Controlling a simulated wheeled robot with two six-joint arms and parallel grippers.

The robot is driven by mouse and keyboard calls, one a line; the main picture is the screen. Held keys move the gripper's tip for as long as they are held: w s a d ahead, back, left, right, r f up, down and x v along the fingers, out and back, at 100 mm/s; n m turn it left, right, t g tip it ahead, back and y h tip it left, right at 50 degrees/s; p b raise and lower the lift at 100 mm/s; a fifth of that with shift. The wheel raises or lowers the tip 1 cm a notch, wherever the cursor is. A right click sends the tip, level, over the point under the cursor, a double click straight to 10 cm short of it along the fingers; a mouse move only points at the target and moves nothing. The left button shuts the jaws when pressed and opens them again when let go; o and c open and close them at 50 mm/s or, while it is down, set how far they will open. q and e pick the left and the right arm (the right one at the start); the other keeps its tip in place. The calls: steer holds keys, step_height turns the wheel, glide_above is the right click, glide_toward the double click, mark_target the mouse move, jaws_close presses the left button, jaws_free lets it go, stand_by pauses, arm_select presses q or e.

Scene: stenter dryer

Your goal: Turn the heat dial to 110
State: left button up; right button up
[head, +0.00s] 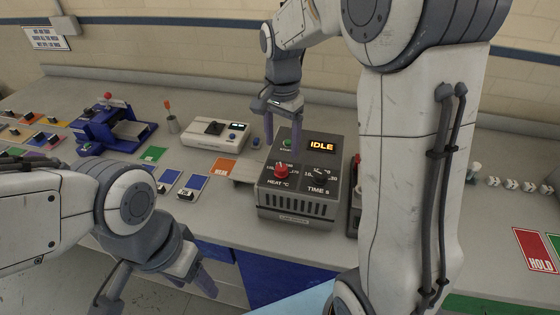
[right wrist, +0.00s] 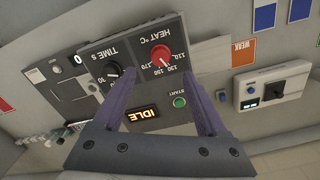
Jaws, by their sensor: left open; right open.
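The red heat dial (head: 281,170) sits on the left of the top panel of a grey control box (head: 293,215), above the label HEAT °C. It also shows in the right wrist view (right wrist: 160,56), where the printed numbers around it appear upside down. Its setting is too small to read surely. My right gripper (head: 283,136) is open and empty, pointing down above the box's back edge. In the right wrist view its two purple fingers (right wrist: 159,80) are apart, with the dial beyond and between their tips. My left gripper (head: 160,284) is open and empty, low in front of the counter.
A black time dial (head: 320,178) is right of the heat dial. A green START button (head: 287,143) and a lit IDLE display (head: 322,146) are behind them. A white device (head: 217,133) and a blue press (head: 110,132) stand left. My right arm hides part of the counter.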

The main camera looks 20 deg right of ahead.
mark_target(281, 167)
step_height(281, 167, down, 8)
steer(key=shift+a+r+p, duration=0.1)
steer(key=shift+r+p, duration=0.1)
steer(key=shift+p, duration=0.2)
jaws_close()
